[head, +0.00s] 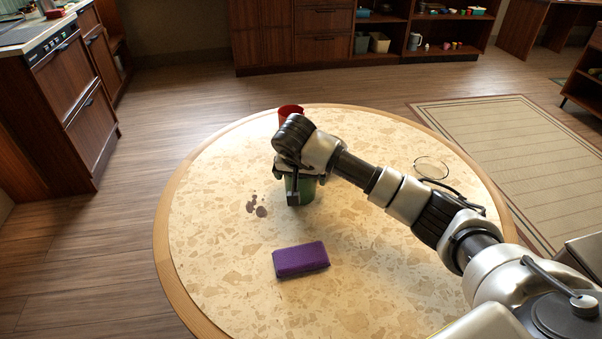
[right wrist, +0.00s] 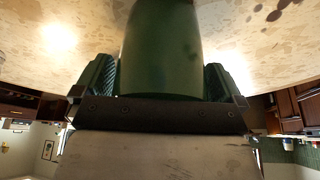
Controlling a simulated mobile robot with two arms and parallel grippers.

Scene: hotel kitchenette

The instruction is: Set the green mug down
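The green mug (head: 304,188) is upright at the middle of the round table (head: 215,270), partly hidden behind my right gripper. My right gripper (head: 294,196) comes down on it from the arm at the right. In the right wrist view the mug (right wrist: 160,50) fills the space between the two fingers, which press against its sides. The mug's base looks at or very close to the tabletop; I cannot tell whether it touches. My left gripper is in neither view.
A red cup (head: 290,110) stands behind my right gripper near the table's far edge. A purple block (head: 300,260) lies in front of the mug. A thin clear round item (head: 431,168) lies at the right. The table's left side is free.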

